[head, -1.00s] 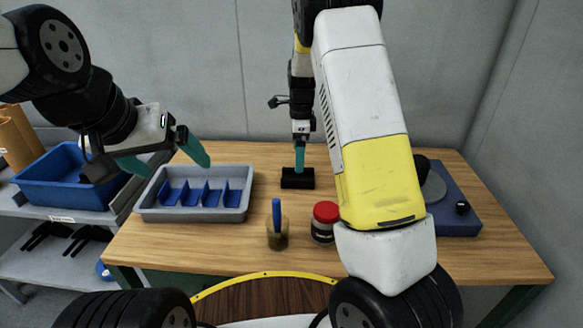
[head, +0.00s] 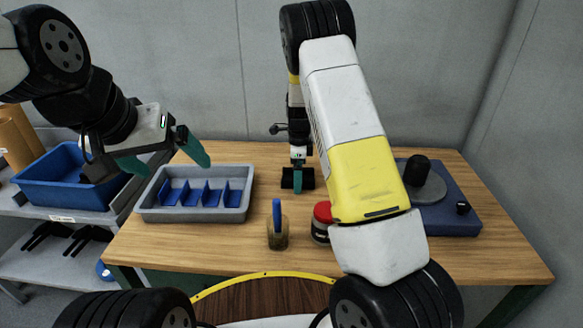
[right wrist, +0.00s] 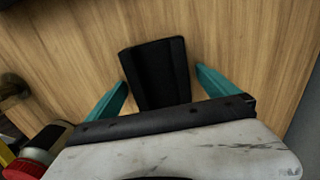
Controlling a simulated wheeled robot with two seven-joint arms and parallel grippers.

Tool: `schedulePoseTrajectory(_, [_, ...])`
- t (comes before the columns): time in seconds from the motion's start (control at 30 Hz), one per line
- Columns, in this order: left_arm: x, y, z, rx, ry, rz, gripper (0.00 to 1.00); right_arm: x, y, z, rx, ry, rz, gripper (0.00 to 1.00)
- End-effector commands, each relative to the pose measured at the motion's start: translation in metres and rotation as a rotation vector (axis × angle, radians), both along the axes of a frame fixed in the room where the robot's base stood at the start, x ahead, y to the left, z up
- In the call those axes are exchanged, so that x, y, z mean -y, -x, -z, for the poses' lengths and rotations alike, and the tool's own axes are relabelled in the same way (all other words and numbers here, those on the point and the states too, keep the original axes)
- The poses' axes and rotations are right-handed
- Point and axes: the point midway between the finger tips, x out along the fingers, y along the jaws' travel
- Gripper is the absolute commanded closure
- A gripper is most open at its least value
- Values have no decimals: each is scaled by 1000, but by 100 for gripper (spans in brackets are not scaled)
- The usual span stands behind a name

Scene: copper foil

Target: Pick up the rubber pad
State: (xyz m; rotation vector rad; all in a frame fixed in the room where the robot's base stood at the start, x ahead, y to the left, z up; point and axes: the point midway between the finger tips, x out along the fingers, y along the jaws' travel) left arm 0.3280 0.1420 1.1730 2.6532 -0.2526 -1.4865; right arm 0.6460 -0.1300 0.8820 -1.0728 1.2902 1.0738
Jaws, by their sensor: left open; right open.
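The rubber pad (head: 287,179) is a small black block on the wooden table, partly hidden behind my right gripper (head: 298,184) in the head view. In the right wrist view the black pad (right wrist: 157,72) lies between the two teal fingers of my right gripper (right wrist: 160,92). The fingers are open, with a gap to the pad on each side. My left gripper (head: 165,155) is open and empty, above the left end of the grey tray.
A grey tray (head: 195,212) with blue dividers stands left. A jar with a blue-handled tool (head: 277,232) and a red-lidded jar (head: 321,222) stand in front. A dark blue base with a round plate (head: 455,212) is at right. A blue bin (head: 62,185) sits on the side shelf.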

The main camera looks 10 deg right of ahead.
Motion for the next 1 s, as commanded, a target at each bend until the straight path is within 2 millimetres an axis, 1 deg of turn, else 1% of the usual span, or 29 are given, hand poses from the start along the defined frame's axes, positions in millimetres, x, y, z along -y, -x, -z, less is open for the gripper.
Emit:
schedulePoseTrajectory(0.03, [0,0,0,0,0,0,6,0,0,0,0,0,0,2])
schedulePoseTrajectory(0.07, [0,0,0,0,0,0,6,0,0,0,0,0,0,8])
schedulePoseTrajectory(0.1, [0,0,0,0,0,0,6,0,0,0,0,0,0,16])
schedulePoseTrajectory(0.17, [0,0,0,0,0,0,6,0,0,0,0,0,0,27])
schedulePoseTrajectory(0.3, [0,0,0,0,0,0,6,0,0,0,0,0,0,55])
schedulePoseTrajectory(0.37, [0,0,0,0,0,0,6,0,0,-1,1,0,0,67])
schedulePoseTrajectory(0.4, [0,0,0,0,0,0,6,0,0,-1,1,0,0,74])
schedulePoseTrajectory(0.63, [0,0,0,0,0,0,6,0,0,-2,2,0,-1,75])
schedulePoseTrajectory(0.73, [0,0,0,0,0,0,6,0,-1,-10,4,0,-1,75])
schedulePoseTrajectory(0.87, [0,0,0,0,0,0,6,0,-2,-33,6,0,-2,75])
schedulePoseTrajectory(1.0, [0,0,0,0,0,0,6,0,-1,-62,6,0,-1,75])
